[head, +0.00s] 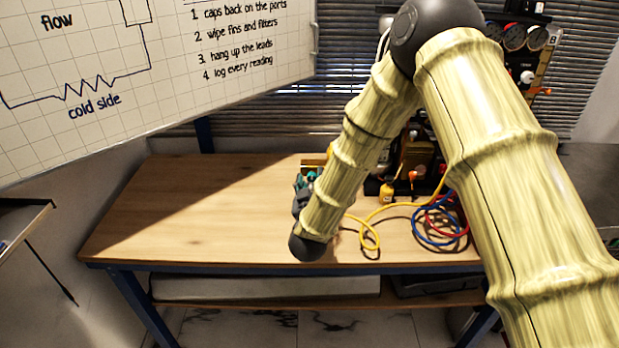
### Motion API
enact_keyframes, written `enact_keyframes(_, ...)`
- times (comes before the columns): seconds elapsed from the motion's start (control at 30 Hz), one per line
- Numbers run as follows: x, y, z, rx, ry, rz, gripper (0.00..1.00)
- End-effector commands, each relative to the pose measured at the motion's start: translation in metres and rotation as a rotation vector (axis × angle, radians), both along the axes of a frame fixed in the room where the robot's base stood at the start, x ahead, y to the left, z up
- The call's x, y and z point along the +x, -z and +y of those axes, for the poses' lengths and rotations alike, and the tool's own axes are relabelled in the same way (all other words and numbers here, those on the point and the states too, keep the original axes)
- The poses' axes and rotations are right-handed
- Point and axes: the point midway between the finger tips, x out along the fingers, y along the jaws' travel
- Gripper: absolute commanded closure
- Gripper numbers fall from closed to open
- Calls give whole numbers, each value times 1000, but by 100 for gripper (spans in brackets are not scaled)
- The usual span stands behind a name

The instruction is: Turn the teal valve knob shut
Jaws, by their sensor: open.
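My gripper (303,186) is a small dark shape at the left edge of my forearm, above the workbench, and is mostly hidden by the arm. It points away from the camera toward the back of the bench. It is open, and I see nothing held in it. Small teal patches show at its far end; I cannot tell whether they belong to the teal valve knob or to the gripper. No teal knob is clearly visible elsewhere. My arm covers much of the rig (412,150) at the back of the bench.
The wooden workbench (190,205) is clear on the left. Yellow, blue and red leads (437,222) lie coiled at its right, near a small yellow bottle (386,193). A panel of round gauges (514,38) stands at the back right. A whiteboard (160,60) fills the upper left.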

Motion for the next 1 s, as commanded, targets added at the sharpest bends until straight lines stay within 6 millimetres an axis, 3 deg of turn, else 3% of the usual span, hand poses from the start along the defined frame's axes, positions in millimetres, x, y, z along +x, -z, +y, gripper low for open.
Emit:
enact_keyframes(0.43,8,1,2,-1,-3,0,54)
enact_keyframes(0.7,8,0,2,-1,-4,-1,100)
enact_keyframes(0.77,8,1,11,0,-4,0,100)
enact_keyframes(1.0,8,1,3,23,-4,-1,100)
